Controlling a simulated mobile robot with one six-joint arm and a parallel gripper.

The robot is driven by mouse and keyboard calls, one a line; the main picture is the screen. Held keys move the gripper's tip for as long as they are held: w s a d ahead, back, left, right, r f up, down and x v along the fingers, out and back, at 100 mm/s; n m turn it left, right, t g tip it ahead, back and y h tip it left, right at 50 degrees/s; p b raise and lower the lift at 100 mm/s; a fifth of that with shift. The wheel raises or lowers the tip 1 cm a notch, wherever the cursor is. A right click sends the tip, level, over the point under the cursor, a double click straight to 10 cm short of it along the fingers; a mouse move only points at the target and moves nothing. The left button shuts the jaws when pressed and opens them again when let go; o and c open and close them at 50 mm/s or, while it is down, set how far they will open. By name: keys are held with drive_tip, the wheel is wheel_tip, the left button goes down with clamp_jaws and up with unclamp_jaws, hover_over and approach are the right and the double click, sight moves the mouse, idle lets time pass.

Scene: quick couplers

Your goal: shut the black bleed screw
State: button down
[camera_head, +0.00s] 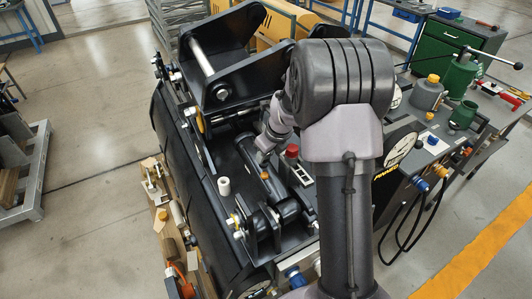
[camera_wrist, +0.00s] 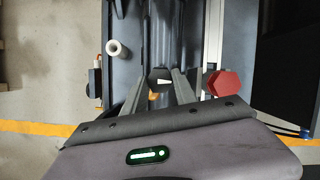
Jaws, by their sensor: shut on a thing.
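The black bleed screw (camera_wrist: 160,75) shows in the wrist view as a dark hexagonal head with a white pointer mark. It sits between the two fingers of my gripper (camera_wrist: 160,84), which is shut on it. The white mark points to the right in that view. In the head view my gripper (camera_head: 263,153) reaches down onto the black coupler. The screw is mostly hidden there by the fingers and wrist.
A red hexagonal knob (camera_wrist: 222,84) stands close to the right finger; it also shows in the head view (camera_head: 292,151). A white cylinder (camera_wrist: 117,48) stands to the left, also in the head view (camera_head: 224,186). Black bracket plates (camera_head: 225,50) rise behind.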

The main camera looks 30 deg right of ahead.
drive_tip(key=c, duration=1)
unclamp_jaws()
drive_tip(key=p+v, duration=0.4)
drive_tip(key=v, duration=1.3)
drive_tip(key=shift+r, duration=0.25)
